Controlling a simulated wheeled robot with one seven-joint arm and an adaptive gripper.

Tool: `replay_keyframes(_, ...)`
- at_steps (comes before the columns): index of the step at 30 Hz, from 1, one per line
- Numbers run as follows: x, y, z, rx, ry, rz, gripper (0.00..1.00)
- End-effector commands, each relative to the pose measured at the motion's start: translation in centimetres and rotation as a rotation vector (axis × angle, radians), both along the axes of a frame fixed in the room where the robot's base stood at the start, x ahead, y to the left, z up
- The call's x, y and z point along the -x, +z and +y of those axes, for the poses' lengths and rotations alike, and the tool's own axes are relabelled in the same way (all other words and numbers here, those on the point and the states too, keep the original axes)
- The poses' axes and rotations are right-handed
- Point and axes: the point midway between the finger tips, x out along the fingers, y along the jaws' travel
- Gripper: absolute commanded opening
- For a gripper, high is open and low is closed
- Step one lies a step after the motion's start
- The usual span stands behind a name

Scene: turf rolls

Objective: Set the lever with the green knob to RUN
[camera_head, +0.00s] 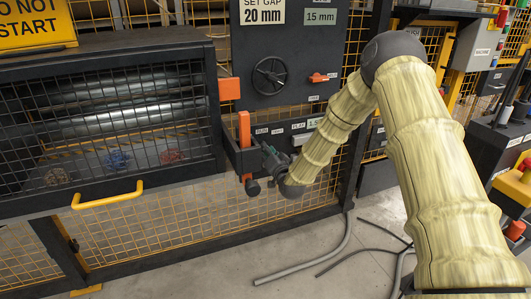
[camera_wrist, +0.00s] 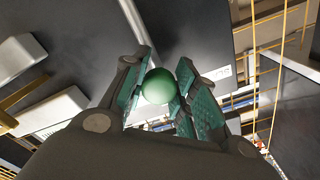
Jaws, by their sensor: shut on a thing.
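The green knob (camera_wrist: 158,86) shows in the wrist view between the two fingers of my gripper (camera_wrist: 160,90). The fingers have teal pads and are shut on it. A pale metal rod (camera_wrist: 135,22) runs up from behind the knob and looks like the lever's shaft. In the head view my gripper (camera_head: 270,157) is at the lower part of the dark control panel (camera_head: 290,98), beside the orange bar. It hides the knob and lever there. Small labels sit just above; their words are too small to read, so the lever's setting cannot be told.
The panel carries a black handwheel (camera_head: 271,76), an orange handle (camera_head: 318,77) and "20 mm" and "15 mm" plates. An orange upright bar (camera_head: 244,131) stands close left of my gripper. A mesh guard with a yellow handle (camera_head: 107,194) is further left. Grey hoses (camera_head: 310,261) lie on the floor.

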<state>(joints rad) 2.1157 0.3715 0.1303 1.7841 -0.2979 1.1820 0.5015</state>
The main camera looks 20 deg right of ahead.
Motion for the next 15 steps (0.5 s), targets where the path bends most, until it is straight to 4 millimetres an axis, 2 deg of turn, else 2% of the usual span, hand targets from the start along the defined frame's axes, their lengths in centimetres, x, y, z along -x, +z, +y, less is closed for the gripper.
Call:
replay_keyframes(2,0.06,-0.14,-0.07,0.001,-0.001,0.002,0.0)
replay_keyframes(3,0.06,-0.14,-0.06,0.001,-0.001,0.002,0.3)
replay_keyframes(6,0.04,-0.12,-0.03,0.001,-0.001,0.002,0.48)
replay_keyframes(7,0.04,-0.11,-0.01,0.001,0.0,0.001,0.51)
replay_keyframes(15,0.0,-0.05,0.09,0.002,0.001,0.001,0.51)
